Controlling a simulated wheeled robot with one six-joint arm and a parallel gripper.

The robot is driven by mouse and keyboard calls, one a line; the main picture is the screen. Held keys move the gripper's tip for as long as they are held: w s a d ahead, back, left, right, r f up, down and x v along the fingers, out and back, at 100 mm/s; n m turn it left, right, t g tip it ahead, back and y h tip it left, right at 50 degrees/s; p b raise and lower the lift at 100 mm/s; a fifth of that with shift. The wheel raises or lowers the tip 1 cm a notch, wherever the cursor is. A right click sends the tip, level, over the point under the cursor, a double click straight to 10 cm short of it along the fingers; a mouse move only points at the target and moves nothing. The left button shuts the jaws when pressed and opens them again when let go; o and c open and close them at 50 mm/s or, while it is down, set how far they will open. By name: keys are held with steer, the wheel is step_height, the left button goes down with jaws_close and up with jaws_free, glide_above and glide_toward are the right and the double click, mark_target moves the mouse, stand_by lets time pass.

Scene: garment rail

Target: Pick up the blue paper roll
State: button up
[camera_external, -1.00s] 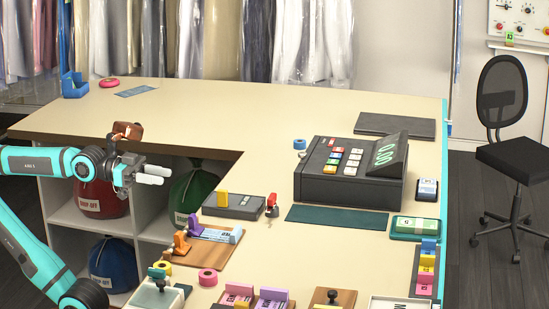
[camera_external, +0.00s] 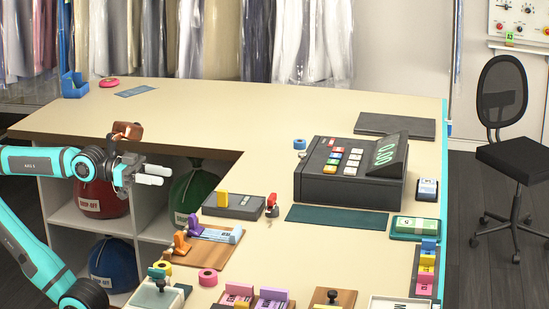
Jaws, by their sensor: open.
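The blue paper roll (camera_external: 299,144) is a small blue ring on the counter, just left of the dark cash register's back corner. My gripper (camera_external: 158,175) is at the left, in front of the shelf openings below the counter top. It is open and empty, with its pale fingers pointing right. It is well apart from the blue roll, to its left and nearer the camera.
The cash register (camera_external: 349,172) stands right of the roll. A grey box with a yellow piece (camera_external: 233,204), a red-topped item (camera_external: 272,205) and a pink roll (camera_external: 208,277) sit nearer on the counter (camera_external: 200,110). The counter's back left is mostly clear.

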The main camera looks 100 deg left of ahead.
steer(key=o, duration=0.4)
steer(key=shift+o, duration=0.2)
steer(key=shift+r, duration=0.1)
steer(key=w+a+r+n+g+y, duration=0.35)
steer(key=w+a+r, duration=0.35)
steer(key=w+a, duration=0.55)
steer(key=w+a+r+n+g+y, duration=0.1)
steer(key=w+a+n+g, duration=0.1)
steer(key=w+a, duration=0.5)
steer(key=w+a+r+n+g+y, duration=0.1)
steer(key=w+a+g, duration=0.15)
steer(key=a, duration=0.85)
steer(key=n+g+h, duration=0.2)
steer(key=n+g, duration=0.4)
steer(key=g, duration=0.1)
glide_above(299, 141)
steer(key=s+d, duration=0.3)
steer(key=d, duration=0.3)
step_height(299, 141, down, 10)
steer(key=shift+y, duration=0.35)
steer(key=x, duration=1.6)
steer(key=shift+s+f, duration=0.2)
steer(key=shift+f, duration=0.2)
